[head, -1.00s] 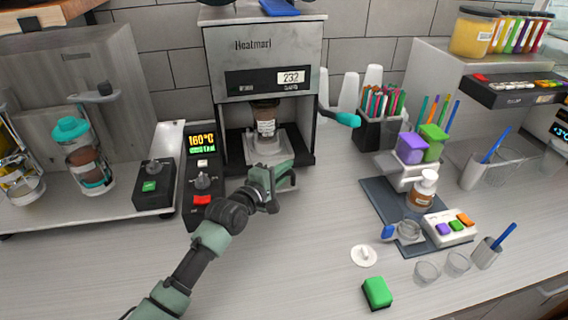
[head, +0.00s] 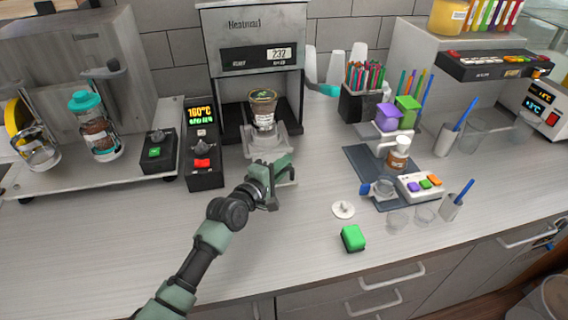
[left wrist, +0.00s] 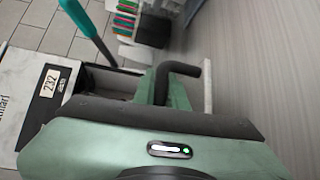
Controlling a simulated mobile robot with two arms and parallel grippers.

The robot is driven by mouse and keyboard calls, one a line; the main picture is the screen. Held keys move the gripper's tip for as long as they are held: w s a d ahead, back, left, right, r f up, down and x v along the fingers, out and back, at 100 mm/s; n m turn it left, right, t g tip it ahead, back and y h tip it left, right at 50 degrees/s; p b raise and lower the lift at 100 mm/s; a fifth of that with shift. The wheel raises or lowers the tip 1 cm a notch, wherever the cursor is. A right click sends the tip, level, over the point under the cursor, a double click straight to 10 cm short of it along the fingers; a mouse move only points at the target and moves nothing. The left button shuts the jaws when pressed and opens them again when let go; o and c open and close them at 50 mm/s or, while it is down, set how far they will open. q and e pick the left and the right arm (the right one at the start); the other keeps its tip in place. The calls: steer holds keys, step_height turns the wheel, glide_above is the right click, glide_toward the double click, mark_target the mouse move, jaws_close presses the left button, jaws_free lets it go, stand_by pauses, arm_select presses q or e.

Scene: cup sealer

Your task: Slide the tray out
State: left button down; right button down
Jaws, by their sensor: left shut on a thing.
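The cup sealer (head: 250,45) stands against the tiled wall with a display reading 232. Its tray (head: 267,143) is grey and sticks out of the front opening, carrying a sealed cup (head: 263,108) with a dark lid and a label. My left gripper (head: 284,172) is shut on the tray's handle in front of the sealer. In the left wrist view the dark handle (left wrist: 180,69) shows by the gripper, and the sealer's display (left wrist: 49,82) is at the left. My right gripper is in neither current view.
A control box (head: 203,150) reading 160°C stands left of the sealer. A pen holder (head: 366,100), a dark mat (head: 362,160), a white lid (head: 343,209) and a green block (head: 352,238) are to the right. The counter before the gripper is clear.

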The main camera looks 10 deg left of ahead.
arm_select(q)
steer(key=c, duration=1.5)
jaws_free()
steer(key=shift+o, duration=0.2)
steer(key=b+v, duration=0.1)
steer(key=v, duration=0.6)
steer(key=shift+s+a, duration=0.2)
steer(key=shift+s, duration=0.15)
